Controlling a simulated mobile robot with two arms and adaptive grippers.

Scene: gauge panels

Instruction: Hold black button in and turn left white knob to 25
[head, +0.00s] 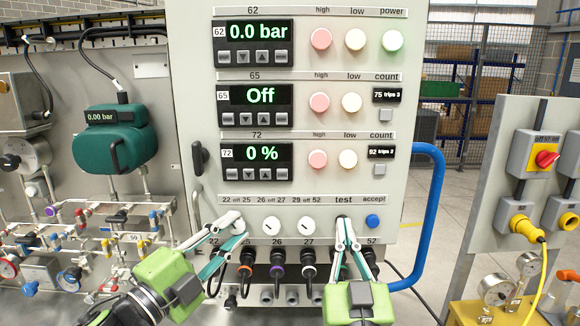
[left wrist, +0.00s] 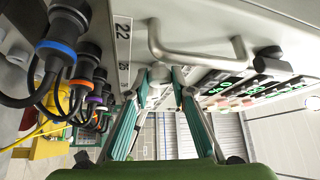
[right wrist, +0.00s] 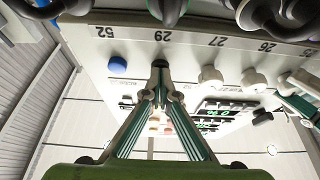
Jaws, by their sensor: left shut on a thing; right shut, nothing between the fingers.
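The left white knob (head: 234,218), under the "22 off 25" label on the grey panel, is mostly hidden by my left gripper (head: 238,224). That gripper is shut on it; the left wrist view shows the knob (left wrist: 157,72) between the fingertips. Which way its pointer faces is hidden. My right gripper (head: 344,220) is shut and empty, its tips together at the black button under "test". In the right wrist view the black button (right wrist: 160,64) is right at the fingertips (right wrist: 161,92). I cannot tell how far it is pressed in.
Two more white knobs (head: 271,226) (head: 305,226) sit between my grippers. A blue accept button (head: 372,221) is right of the black one. Cable plugs (head: 277,256) hang below. A metal handle (left wrist: 200,48) and a blue rail (head: 437,200) project from the panel.

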